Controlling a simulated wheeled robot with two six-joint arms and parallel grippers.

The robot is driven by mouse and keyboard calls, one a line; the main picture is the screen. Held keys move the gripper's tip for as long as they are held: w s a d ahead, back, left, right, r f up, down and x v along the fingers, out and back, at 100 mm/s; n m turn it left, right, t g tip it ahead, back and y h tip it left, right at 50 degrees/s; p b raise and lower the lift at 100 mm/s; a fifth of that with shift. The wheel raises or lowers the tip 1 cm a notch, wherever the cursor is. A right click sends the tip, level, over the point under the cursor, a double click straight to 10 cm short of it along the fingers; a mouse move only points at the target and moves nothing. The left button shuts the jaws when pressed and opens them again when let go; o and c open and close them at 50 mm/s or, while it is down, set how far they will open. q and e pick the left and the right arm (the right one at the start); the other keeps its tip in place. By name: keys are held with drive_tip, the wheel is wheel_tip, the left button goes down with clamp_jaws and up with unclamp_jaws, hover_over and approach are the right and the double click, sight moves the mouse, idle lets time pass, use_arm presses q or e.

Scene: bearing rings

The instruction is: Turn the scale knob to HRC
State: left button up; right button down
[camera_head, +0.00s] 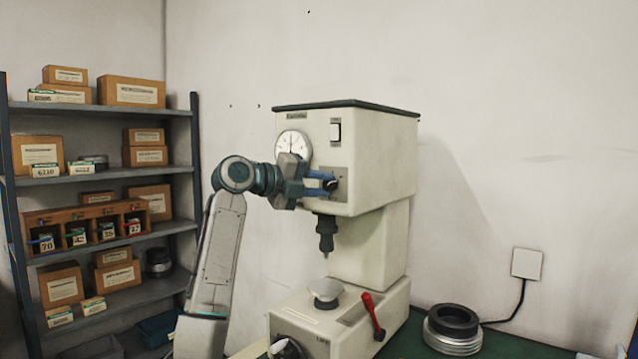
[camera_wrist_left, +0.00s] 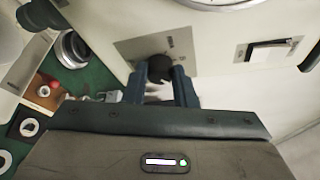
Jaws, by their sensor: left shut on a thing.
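The hardness tester (camera_head: 380,150) is a cream machine with a dark top edge, standing on a green bench. Its round dial (camera_head: 293,146) is partly covered by my left gripper. The scale knob (camera_wrist_left: 160,68) is black and sits on a grey plate on the machine's face. My left gripper (camera_head: 328,184) reaches the plate from the left. In the left wrist view its two blue fingers (camera_wrist_left: 162,85) are shut on the knob, one on each side. The plate's markings are too small to read. My right gripper is not in view.
A red-handled lever (camera_head: 373,315) and a round anvil (camera_head: 324,291) are on the machine's base, below the dark indenter (camera_head: 326,235). Metal rings (camera_head: 453,329) lie on the bench at right. A shelf (camera_head: 110,178) with boxes stands at left.

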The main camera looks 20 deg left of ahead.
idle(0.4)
use_arm(q)
drive_tip(key=o, duration=1)
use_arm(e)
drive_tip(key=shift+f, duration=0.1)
use_arm(q)
drive_tip(key=shift+s+a, duration=0.2)
drive_tip(key=shift+a, duration=0.05)
drive_tip(key=shift+b+v, duration=1.2)
drive_tip(key=shift+v, duration=3.85)
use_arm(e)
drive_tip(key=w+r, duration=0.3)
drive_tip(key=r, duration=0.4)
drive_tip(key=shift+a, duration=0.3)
